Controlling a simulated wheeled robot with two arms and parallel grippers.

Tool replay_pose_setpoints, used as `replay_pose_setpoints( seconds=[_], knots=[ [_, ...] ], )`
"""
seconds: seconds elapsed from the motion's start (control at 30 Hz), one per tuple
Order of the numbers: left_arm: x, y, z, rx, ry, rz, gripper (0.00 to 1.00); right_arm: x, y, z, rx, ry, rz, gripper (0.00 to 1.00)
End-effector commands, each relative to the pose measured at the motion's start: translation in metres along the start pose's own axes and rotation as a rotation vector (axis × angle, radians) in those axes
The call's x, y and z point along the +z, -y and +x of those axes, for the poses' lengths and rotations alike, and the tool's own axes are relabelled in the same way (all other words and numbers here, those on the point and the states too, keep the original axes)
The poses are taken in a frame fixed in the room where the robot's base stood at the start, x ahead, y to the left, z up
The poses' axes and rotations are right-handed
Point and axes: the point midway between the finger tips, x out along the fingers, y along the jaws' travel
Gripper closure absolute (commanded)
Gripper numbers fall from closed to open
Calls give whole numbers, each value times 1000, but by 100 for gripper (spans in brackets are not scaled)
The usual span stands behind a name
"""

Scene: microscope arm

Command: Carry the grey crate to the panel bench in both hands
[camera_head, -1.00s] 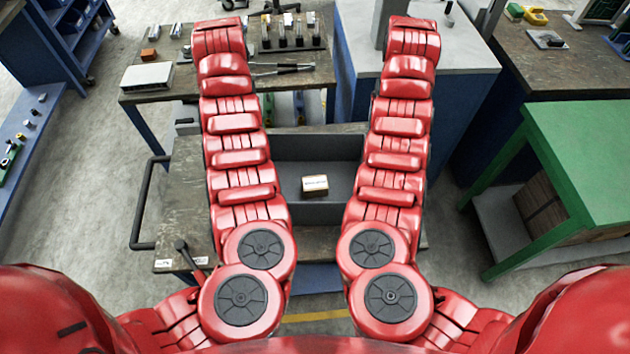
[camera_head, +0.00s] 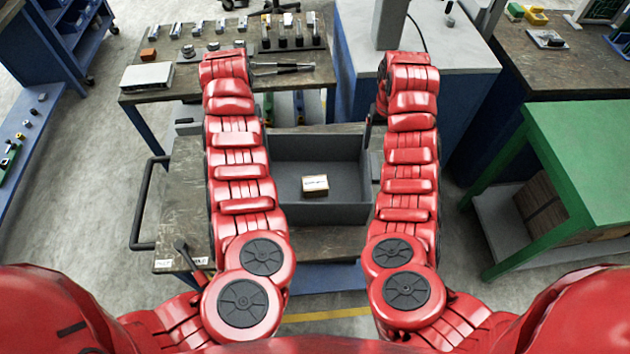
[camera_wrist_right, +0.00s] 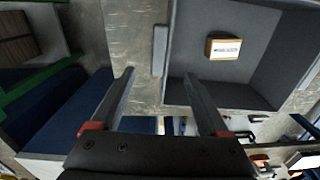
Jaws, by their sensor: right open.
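The grey crate (camera_head: 320,213) sits on a worn-topped cart (camera_head: 182,200), and a small white-and-brown box (camera_head: 315,185) lies in it. The crate's left part is hidden by my left arm. The crate (camera_wrist_right: 183,45) also shows in the right wrist view with a pale grey handle (camera_wrist_right: 159,50) on its side. My right gripper (camera_wrist_right: 160,78) is open and empty there, its fingers pointing towards the handle, one either side of it in the picture. In the head view a dark finger of the right gripper (camera_head: 368,128) shows by the crate's right edge. My left gripper is hidden behind its arm.
A bench with tools and a scale (camera_head: 147,76) stands behind the cart. A blue cabinet with a pale top (camera_head: 450,50) is behind right. A green table (camera_head: 590,150) stands at right. Floor is clear between cart and green table. Which is the panel bench, I cannot tell.

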Motion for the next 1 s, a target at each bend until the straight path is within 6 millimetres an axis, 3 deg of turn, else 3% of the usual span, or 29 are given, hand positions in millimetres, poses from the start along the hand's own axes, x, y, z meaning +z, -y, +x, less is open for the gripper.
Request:
replay_pose_setpoints(
  seconds=[0.5, 0.7, 1.0],
  knots=[
    [-1, -2, 89, 1, -3, -2, 21, 1, 2, 88, -7, 4, 3, 21],
    [-1, 0, 102, 0, -3, -1, 21, 0, 2, 101, -5, -1, 1, 21],
    [-1, 0, 103, 0, -2, -1, 21, 0, 1, 103, -4, -1, 1, 21]
  ],
)
